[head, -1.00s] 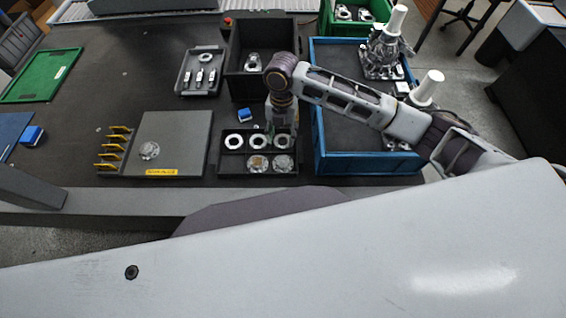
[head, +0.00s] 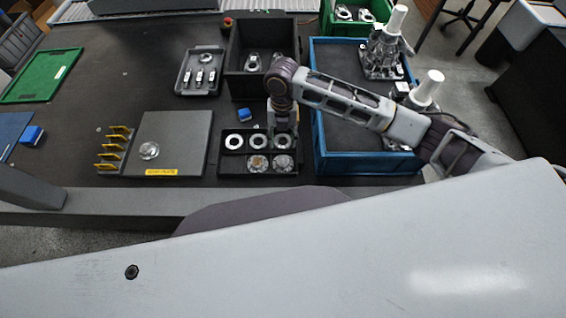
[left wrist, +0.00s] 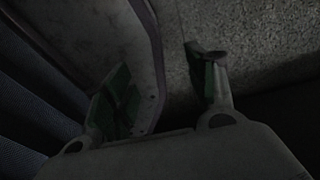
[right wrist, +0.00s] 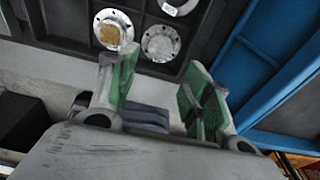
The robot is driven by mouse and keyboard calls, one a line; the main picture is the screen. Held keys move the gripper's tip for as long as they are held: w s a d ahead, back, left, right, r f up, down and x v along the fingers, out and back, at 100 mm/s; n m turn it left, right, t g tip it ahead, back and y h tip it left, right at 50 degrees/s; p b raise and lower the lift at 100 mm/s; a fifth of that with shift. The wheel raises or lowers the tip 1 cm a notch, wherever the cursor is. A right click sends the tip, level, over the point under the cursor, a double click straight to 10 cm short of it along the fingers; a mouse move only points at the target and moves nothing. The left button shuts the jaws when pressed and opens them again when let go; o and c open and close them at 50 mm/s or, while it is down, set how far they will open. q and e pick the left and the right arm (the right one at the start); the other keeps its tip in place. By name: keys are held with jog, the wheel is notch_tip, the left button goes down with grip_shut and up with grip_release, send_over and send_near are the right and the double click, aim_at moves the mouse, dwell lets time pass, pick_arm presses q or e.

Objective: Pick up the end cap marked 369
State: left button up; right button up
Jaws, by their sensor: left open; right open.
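A dark tray (head: 221,166) holds round metal parts. Its back row shows pale rings, one at the left (head: 234,142) and one in the middle (head: 258,142); a third is partly covered by my right gripper (head: 284,138). Its front row has a tan-centred disc (head: 257,163) and a plain metal disc (head: 283,162). The right wrist view shows the tan-centred disc (right wrist: 113,29), the plain disc (right wrist: 160,43) and a ring with a small label (right wrist: 175,5). I cannot surely read 369 on any part. My right gripper is open and empty. My left gripper (left wrist: 160,85) is open and empty, away from the parts.
A blue bin (head: 368,164) stands right of the tray, close to my right arm. A black bin (head: 250,88) is behind it. A grey plate (head: 180,135) with yellow clips (head: 112,150) lies left. A small grey tray (head: 182,88) holds parts. The table's far left-middle is clear.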

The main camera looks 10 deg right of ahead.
send_over(283, 161)
jog(key=f, duration=0.4)
jog(key=w+f, duration=0.1)
jog(key=f, duration=0.1)
jog(key=shift+f, duration=0.2)
jog(key=shift+s+f, duration=0.1)
jog(key=shift+f, duration=0.25)
pick_arm(q)
jog(key=shift+a, duration=0.4)
pick_arm(e)
jog(key=shift+s+f, duration=0.2)
jog(key=shift+f, duration=0.9)
jog(key=shift+s+f, duration=0.15)
jog(key=shift+f, duration=1.3)
pick_arm(q)
jog(key=shift+s+d+r, duration=0.1)
jog(key=shift+d+r, duration=0.15)
jog(key=shift+d, duration=0.35)
